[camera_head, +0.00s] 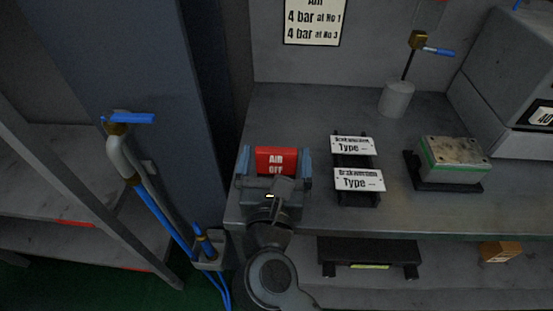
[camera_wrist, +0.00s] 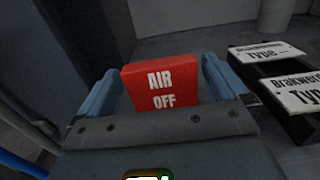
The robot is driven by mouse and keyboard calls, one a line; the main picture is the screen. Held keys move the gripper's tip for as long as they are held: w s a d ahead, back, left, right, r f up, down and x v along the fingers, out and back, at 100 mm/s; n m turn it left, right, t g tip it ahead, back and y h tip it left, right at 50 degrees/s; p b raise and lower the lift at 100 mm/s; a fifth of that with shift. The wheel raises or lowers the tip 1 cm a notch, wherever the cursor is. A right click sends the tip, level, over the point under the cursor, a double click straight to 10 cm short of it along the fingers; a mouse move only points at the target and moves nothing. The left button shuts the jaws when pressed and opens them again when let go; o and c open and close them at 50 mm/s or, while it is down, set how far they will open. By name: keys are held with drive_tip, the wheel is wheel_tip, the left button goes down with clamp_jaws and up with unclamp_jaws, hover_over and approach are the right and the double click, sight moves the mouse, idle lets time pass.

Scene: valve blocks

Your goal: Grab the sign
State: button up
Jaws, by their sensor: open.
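A red sign with white "AIR OFF" lettering (camera_head: 277,160) stands upright at the left front of the grey workbench. It also shows in the wrist view (camera_wrist: 162,86), between the two blue fingers. My gripper (camera_head: 277,166) is open, with one finger on each side of the sign. In the wrist view my gripper (camera_wrist: 160,92) shows a small gap by the left finger and by the right finger. The sign's lower edge is hidden behind my gripper's body.
Two white "Type" plates (camera_head: 359,179) sit on a black rack to the right. A green-edged block (camera_head: 452,158) and a grey cylinder with a blue-handled valve (camera_head: 396,98) stand farther right. A pipe with a blue handle (camera_head: 122,150) rises at the left, beside a dark column.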

drive_tip(key=shift+w+d, duration=0.1)
drive_tip(key=shift+w, duration=1.3)
drive_tip(key=shift+c, duration=0.3)
drive_tip(key=shift+r, duration=0.1)
drive_tip(key=c, duration=0.9)
drive_tip(key=shift+o, duration=0.2)
